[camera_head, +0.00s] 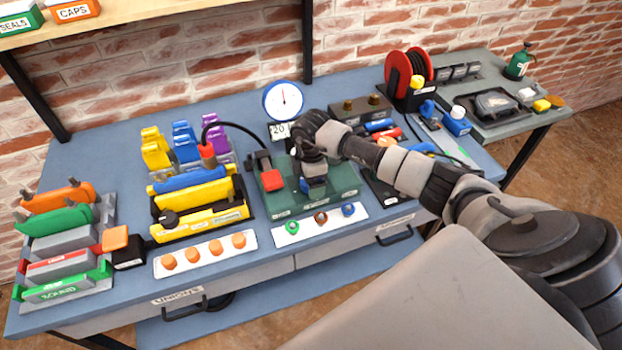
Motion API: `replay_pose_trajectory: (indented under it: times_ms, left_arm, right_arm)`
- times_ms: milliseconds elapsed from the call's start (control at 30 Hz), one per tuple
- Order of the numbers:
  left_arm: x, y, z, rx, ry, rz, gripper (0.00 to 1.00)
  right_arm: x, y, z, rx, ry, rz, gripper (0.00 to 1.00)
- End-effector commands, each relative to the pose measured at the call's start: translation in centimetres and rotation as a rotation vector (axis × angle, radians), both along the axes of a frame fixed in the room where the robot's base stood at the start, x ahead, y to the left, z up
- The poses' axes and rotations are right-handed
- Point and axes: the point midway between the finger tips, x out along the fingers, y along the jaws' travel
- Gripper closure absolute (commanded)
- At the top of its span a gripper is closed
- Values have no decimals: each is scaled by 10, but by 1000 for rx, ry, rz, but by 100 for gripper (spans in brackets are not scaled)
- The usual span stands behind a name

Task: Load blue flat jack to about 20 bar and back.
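A blue flat jack (190,181) lies in the upper slot of a black-framed stand with yellow bodies (205,215). A red-topped fitting (206,151) stands at it, with a black hose curving right. A round white gauge (283,101) stands at the back, its needle pointing roughly straight up; its scale is too small to read. A card marked 20 (279,131) is below it. My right gripper (316,191) points down over the dark green plate (345,198), right of a red block (271,180). Its fingertips and anything between them are hidden or too small to judge. My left gripper is not in view.
A white strip with coloured rings (320,224) lies in front of the green plate. Orange knobs (203,252) sit on another strip. Coloured racks (65,240) fill the left end. A red hose reel (408,75) stands at the back right. Bare blue tabletop (100,150) shows at the left back.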

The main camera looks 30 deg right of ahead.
Motion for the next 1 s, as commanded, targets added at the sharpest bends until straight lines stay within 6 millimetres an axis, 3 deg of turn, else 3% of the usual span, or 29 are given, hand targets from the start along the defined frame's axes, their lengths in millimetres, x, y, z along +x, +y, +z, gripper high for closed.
replay_pose_trajectory:
  times_ms: [500, 700, 1000]
  left_arm:
    - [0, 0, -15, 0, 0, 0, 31]
    - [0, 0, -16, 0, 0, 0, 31]
    - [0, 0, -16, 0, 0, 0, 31]
  right_arm:
    - [1, -1, 90, 0, -4, 0, 13]
    - [0, -1, 102, -1, -3, -1, 13]
    - [0, -1, 102, -1, -2, -1, 13]
